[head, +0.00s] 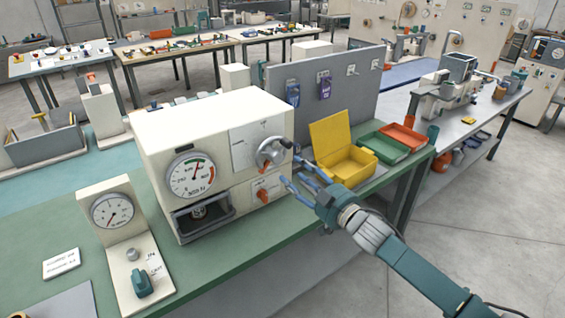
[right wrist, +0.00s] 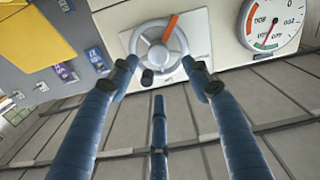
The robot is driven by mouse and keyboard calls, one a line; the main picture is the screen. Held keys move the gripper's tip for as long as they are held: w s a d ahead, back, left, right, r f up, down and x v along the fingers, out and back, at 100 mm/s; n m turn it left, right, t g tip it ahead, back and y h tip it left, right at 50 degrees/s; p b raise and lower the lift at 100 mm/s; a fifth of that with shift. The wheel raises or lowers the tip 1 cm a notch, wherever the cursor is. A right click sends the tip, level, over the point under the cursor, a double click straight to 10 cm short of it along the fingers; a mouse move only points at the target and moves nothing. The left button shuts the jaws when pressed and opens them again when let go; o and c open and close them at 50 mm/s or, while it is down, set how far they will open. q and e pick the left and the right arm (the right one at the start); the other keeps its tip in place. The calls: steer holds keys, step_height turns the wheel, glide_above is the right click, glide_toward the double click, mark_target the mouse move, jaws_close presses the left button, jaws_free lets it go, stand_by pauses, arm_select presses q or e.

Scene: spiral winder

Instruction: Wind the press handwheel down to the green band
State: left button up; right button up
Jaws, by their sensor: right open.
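The cream press box (head: 215,120) stands on the green bench. Its grey handwheel (head: 271,152) with a dark knob is on the front face at right; it also shows in the right wrist view (right wrist: 152,55). The round dial (head: 192,176) has a green arc at the top and a red arc at right; its needle points up toward the green arc. The press opening (head: 203,215) below holds a small dark round part. My right gripper (head: 291,171) is open in front of the handwheel, its blue fingers on either side of it; contact is unclear. My left gripper is out of view.
An open yellow box (head: 346,165), a green tray (head: 382,147) and a red tray (head: 404,137) stand to the right. A gauge stand (head: 118,225) is to the left. The bench's front edge is close below the press.

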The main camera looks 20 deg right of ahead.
mark_target(278, 158)
steer(key=b+x, duration=0.2)
steer(key=x, duration=0.4)
steer(key=shift+w+f, duration=0.15)
steer(key=shift+w, duration=0.15)
steer(key=shift+w+a+b, duration=0.25)
steer(key=shift+w+b, duration=0.05)
steer(key=shift+w, duration=0.4)
steer(key=shift+c, duration=0.5)
